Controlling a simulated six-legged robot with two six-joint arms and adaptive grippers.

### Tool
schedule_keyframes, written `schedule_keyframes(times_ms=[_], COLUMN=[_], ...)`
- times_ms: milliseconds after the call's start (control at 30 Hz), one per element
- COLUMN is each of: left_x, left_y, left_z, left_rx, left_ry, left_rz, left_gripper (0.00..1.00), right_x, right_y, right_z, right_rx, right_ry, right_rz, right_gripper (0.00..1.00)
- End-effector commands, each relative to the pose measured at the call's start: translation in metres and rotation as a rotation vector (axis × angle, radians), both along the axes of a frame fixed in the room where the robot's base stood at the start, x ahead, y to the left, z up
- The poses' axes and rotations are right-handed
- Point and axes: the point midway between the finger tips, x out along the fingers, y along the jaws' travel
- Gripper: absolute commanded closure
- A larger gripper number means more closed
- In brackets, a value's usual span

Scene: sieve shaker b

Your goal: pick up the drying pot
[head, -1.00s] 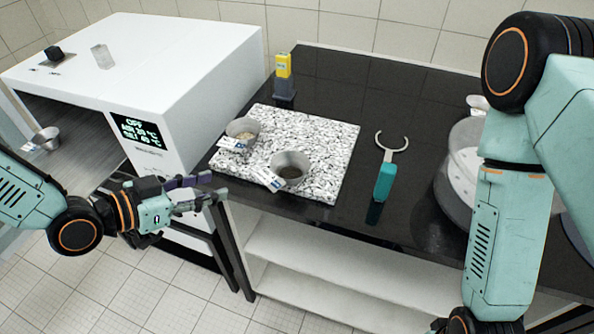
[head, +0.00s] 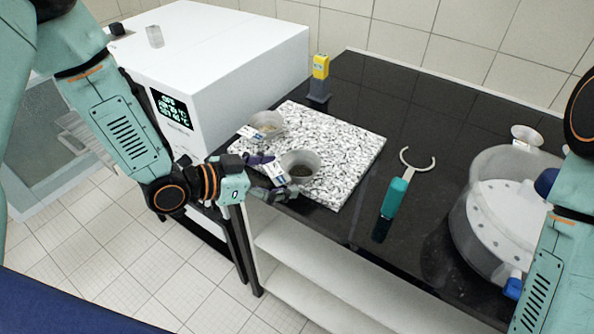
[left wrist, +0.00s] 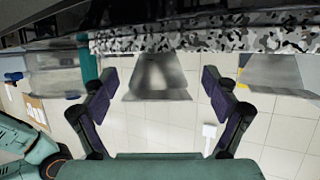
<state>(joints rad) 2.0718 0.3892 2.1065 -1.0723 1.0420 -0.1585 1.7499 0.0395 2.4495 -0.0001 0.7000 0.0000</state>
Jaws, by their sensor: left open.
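Two metal drying pots with white labels stand on the speckled slab (head: 345,150). The near pot (head: 303,163) holds dark material and stands by the slab's front corner. The far pot (head: 268,123) holds pale material and stands behind it, to the left. My left gripper (head: 275,176) is open at the near pot, with one finger on either side of its label. In the left wrist view the picture is upside down; the near pot (left wrist: 158,75) shows between the open fingers, apart from both. The other pot (left wrist: 272,75) is to the right. My right gripper is out of view.
A white oven (head: 215,60) with a lit display stands left of the black bench (head: 420,110). A yellow-topped device (head: 320,75), a teal-handled tool (head: 396,195) and a clear round sieve vessel (head: 500,205) stand or lie on the bench. A small cup (head: 526,136) is behind the vessel.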

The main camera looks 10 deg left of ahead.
Motion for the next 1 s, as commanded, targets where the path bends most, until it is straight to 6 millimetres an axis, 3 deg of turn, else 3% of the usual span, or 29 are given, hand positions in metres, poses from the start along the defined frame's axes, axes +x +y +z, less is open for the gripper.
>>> schedule_keyframes(times_ms=[500,1000], left_x=[0.0123,0.0120], left_y=[-0.0089,-0.0123], left_z=[-0.0061,-0.0061], left_rx=[-0.003,-0.001], left_ry=[0.000,0.000], left_rz=[0.001,0.000], left_gripper=[0.13,0.56], right_x=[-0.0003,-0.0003], right_y=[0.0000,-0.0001], right_z=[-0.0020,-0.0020], right_rx=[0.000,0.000], right_ry=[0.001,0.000], right_rz=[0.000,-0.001], right_gripper=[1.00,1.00])
